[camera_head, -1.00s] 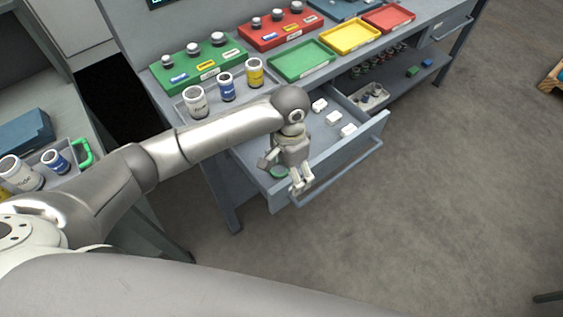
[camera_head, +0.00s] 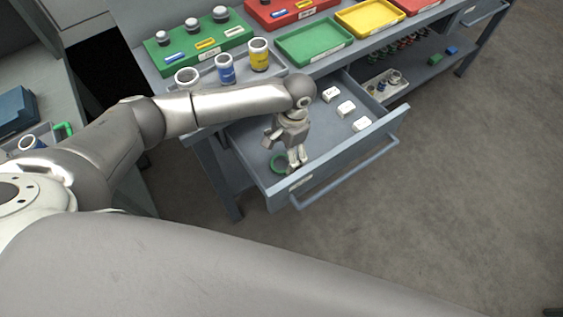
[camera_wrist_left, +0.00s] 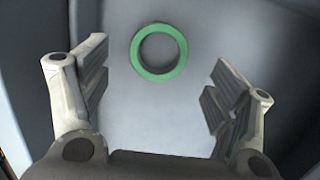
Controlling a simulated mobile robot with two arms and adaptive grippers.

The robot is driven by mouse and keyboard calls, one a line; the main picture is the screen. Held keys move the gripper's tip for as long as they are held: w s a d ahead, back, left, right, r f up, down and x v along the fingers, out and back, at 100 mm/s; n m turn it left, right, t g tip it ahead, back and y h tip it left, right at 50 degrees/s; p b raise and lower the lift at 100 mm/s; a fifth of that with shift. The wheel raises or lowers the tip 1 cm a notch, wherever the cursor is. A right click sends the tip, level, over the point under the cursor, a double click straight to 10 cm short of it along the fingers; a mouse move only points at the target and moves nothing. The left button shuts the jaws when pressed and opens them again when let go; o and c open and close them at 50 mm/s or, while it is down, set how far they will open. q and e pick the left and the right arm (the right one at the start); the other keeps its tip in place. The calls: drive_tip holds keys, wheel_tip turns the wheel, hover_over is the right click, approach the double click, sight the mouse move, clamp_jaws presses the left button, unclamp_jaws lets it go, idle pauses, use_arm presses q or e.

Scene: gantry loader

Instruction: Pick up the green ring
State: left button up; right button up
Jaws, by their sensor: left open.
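The green ring (camera_wrist_left: 158,52) lies flat on the bare floor of the open drawer (camera_head: 240,139). In the head view the ring (camera_head: 278,165) is near the drawer's front left corner, partly hidden by my left gripper (camera_head: 286,164). In the left wrist view my left gripper (camera_wrist_left: 158,90) is open and empty. Its two fingers stand left and right of the picture, with the ring between their lines but farther off, toward the top. The ring is apart from both fingers. My right gripper is not in view.
Several white blocks (camera_head: 346,108) lie toward the drawer's right side. The drawer's front wall and handle (camera_head: 345,172) are close to the gripper. Above, the bench holds a green tray (camera_head: 315,42), a yellow tray (camera_head: 368,18) and labelled cans (camera_head: 259,55).

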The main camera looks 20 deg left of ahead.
sight(281, 166)
use_arm(q)
drive_tip(key=shift+s+a+f, duration=0.1)
drive_tip(key=shift+s+f, duration=0.05)
drive_tip(key=shift+f, duration=0.5)
drive_tip(key=shift+s+f, duration=0.15)
drive_tip(key=shift+f, duration=0.9)
drive_tip(key=c, duration=1.2)
drive_tip(key=shift+c, duration=0.3)
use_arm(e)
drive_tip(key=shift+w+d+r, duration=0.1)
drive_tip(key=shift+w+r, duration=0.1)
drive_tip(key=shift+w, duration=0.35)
use_arm(q)
wheel_tip(281, 166, up, 10)
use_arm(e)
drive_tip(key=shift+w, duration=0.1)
